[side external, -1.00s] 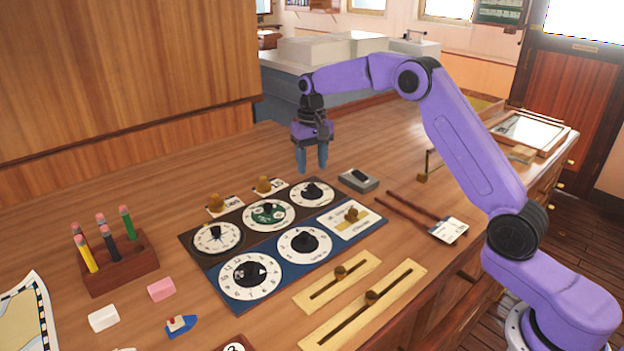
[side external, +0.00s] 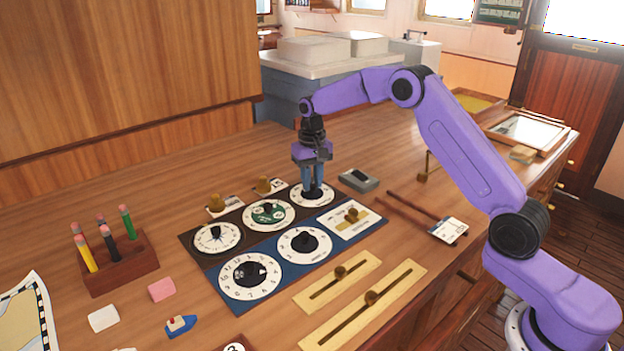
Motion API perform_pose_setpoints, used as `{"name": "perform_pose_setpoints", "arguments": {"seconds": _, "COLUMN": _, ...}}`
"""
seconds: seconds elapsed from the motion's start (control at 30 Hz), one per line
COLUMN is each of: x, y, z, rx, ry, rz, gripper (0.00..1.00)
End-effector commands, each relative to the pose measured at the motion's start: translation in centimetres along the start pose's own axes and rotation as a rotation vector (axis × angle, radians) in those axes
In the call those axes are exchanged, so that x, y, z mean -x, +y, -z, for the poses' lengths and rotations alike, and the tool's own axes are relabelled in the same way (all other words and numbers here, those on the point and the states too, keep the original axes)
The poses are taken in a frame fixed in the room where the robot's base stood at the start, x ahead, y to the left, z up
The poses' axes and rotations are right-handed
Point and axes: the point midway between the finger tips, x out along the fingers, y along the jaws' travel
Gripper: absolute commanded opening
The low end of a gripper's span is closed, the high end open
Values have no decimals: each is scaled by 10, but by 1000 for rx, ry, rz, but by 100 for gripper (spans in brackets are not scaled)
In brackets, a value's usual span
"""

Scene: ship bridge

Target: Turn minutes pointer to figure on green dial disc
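The green dial disc (side external: 268,213) sits in the middle of the dark panel's back row, with a small black knob at its centre; its figure is too small to read. To its right is a white dial (side external: 327,202) with a black pointer knob (side external: 312,194). I cannot read whether this is the minutes dial. My gripper (side external: 313,188) points straight down over this dial, its blue-grey fingers at the knob and partly hiding it. The gap between the fingers is small, and I cannot tell whether they grip the knob.
Brass knobs (side external: 216,203) stand behind. A grey device (side external: 358,180) lies right of my gripper. Two brass slotted plates (side external: 337,281) lie in front.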

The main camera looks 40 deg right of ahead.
Motion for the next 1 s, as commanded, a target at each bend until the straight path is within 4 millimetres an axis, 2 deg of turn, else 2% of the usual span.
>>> {"name": "perform_pose_setpoints", "arguments": {"seconds": 0.37, "x": 1, "y": 0, "z": 0, "rx": 87, "ry": 0, "rz": 0, "gripper": 0}}
{"name": "perform_pose_setpoints", "arguments": {"seconds": 1.0, "x": 2, "y": 0, "z": 0, "rx": 556, "ry": 2, "rz": 0, "gripper": 0}}
